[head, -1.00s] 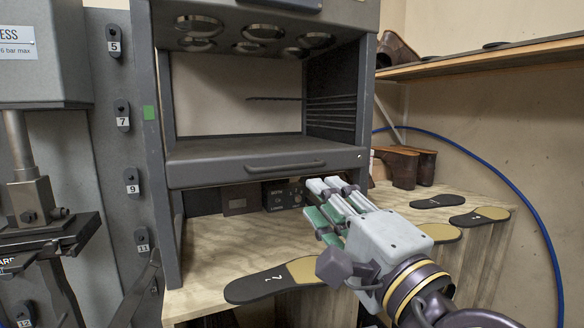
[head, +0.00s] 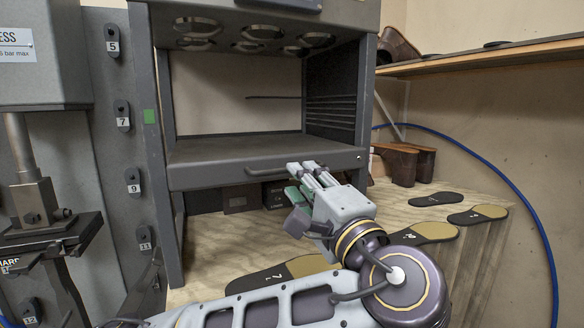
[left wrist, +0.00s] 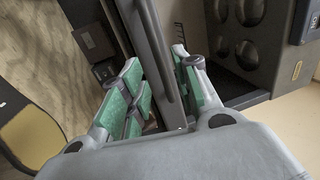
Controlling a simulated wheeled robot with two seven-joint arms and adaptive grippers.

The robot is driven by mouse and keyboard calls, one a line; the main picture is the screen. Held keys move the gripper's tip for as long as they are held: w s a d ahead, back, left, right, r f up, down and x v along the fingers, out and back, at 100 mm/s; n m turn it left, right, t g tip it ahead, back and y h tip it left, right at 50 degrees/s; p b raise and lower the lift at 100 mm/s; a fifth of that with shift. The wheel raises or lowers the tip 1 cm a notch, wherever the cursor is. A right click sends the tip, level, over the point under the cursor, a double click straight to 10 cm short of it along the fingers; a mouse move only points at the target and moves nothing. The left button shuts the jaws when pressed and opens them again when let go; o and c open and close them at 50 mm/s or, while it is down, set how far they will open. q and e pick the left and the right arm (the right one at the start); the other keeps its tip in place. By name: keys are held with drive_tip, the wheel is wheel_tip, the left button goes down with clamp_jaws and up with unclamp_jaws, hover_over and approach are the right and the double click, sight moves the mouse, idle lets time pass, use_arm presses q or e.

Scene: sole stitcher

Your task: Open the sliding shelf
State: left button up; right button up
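The sliding shelf (head: 215,174) is a dark grey tray with a flat front, set low in the grey machine frame. A dark bar handle (head: 266,174) runs along its front. My left gripper (head: 302,178) is at the right part of this handle, its light grey fingers with green pads pointing at it. In the left wrist view the handle (left wrist: 167,62) runs between the spread fingers. The gripper is open, with pads on both sides of the bar; contact cannot be made out. The fingers hide the handle's right part in the head view. My right gripper is out of view.
A wooden table (head: 215,254) lies below the shelf, with several shoe soles (head: 422,232) on it. A dark box (head: 273,194) stands under the shelf. Brown shoe forms (head: 400,163) and a blue hose (head: 500,178) are at the right. A numbered grey panel (head: 112,120) borders the left.

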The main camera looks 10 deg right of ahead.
use_arm(q)
drive_tip(key=p+x, duration=0.1)
drive_tip(key=x, duration=0.4)
drive_tip(key=shift+w+r, duration=0.1)
drive_tip(key=shift+w, duration=0.05)
drive_tip(key=shift+w+a, duration=0.1)
drive_tip(key=shift+w, duration=0.15)
clamp_jaws()
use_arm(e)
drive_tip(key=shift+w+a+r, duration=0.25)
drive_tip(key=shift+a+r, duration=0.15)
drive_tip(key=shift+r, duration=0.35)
